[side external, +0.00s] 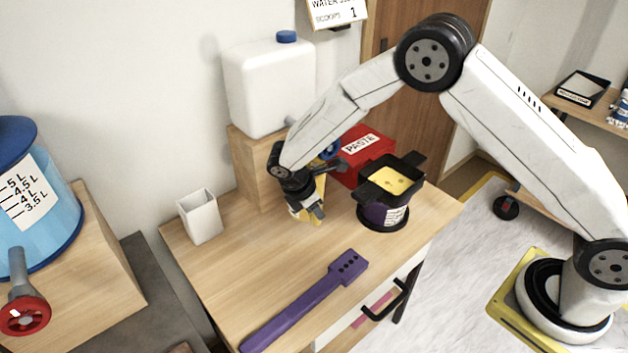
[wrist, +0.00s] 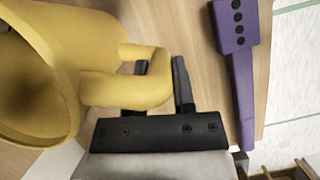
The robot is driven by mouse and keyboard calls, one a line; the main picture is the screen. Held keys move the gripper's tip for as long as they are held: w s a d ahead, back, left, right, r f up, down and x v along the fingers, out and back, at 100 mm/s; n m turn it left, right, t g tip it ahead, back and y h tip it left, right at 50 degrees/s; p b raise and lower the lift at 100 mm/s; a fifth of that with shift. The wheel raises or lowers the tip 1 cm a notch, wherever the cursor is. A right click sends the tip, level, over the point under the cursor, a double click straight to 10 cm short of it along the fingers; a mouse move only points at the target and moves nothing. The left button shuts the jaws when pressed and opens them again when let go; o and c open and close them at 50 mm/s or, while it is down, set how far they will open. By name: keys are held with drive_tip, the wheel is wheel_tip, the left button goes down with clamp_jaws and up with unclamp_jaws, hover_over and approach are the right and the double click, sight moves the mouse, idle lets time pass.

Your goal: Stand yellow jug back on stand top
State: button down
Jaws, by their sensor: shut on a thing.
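The yellow jug (wrist: 70,60) fills the left of the wrist view, its wide opening toward the left edge. My gripper (wrist: 160,72) is shut on the jug's handle (wrist: 150,88), with one dark finger on each side. In the side view my gripper (side external: 312,207) points down over the wooden table, and only small parts of the jug (side external: 320,188) show behind it. I cannot tell whether the jug touches the table. A wooden block stand (side external: 243,168) at the table's back carries a white canister (side external: 270,85) with a blue cap.
A white cup (side external: 200,217) stands at left. A purple paddle (side external: 305,300) lies in front, also in the wrist view (wrist: 238,50). Table between is clear.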

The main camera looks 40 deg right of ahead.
drive_tip(key=shift+f, duration=1.35)
drive_tip(key=shift+c, duration=2.3)
unclamp_jaws()
drive_tip(key=v, duration=1.2)
drive_tip(key=shift+d, duration=0.1)
